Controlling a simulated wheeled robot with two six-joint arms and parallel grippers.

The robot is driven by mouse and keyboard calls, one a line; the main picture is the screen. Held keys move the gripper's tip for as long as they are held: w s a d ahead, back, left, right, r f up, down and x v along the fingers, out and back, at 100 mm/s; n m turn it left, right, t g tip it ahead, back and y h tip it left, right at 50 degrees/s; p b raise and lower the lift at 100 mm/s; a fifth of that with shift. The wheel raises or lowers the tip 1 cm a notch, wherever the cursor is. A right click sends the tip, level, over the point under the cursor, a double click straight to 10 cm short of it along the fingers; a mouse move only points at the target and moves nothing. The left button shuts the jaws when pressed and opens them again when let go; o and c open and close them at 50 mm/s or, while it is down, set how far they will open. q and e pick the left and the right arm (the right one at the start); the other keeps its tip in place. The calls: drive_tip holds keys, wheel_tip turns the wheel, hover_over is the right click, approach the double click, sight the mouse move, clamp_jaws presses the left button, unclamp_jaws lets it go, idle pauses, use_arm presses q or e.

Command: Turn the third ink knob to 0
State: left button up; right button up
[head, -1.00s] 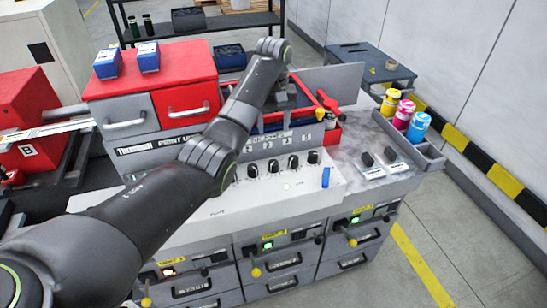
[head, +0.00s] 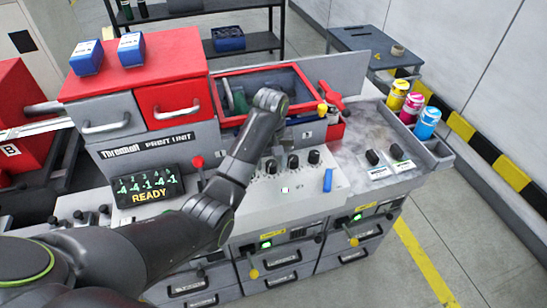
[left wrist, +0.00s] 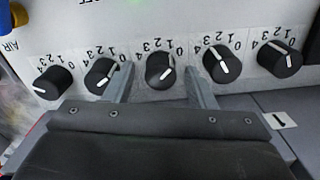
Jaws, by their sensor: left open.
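A row of black ink knobs with white pointer lines and printed number scales crosses the left wrist view. The middle, third knob (left wrist: 160,70) stands between the two fingers of my left gripper (left wrist: 162,86). The fingers are open, one on each side of it; I cannot tell whether either touches it. Its pointer slants, and I cannot read its setting surely. In the head view, my left arm reaches over the light-grey panel (head: 255,202) and hides part of the knob row; one knob (head: 314,157) shows at its right end. My right gripper is not in view.
A display (head: 149,189) reads READY under a row of digits. A red lever (head: 198,162) and a blue piece (head: 328,180) stand on the panel. In the left wrist view, the neighbouring knobs (left wrist: 104,76) (left wrist: 221,63) sit close outside the fingers.

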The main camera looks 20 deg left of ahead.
use_arm(q)
drive_tip(key=shift+s, duration=0.15)
drive_tip(key=c, duration=1)
drive_tip(key=shift+o, duration=0.2)
drive_tip(key=shift+m, duration=1.5)
drive_tip(key=o, duration=1)
drive_tip(key=shift+c, duration=0.2)
drive_tip(key=shift+r, duration=0.15)
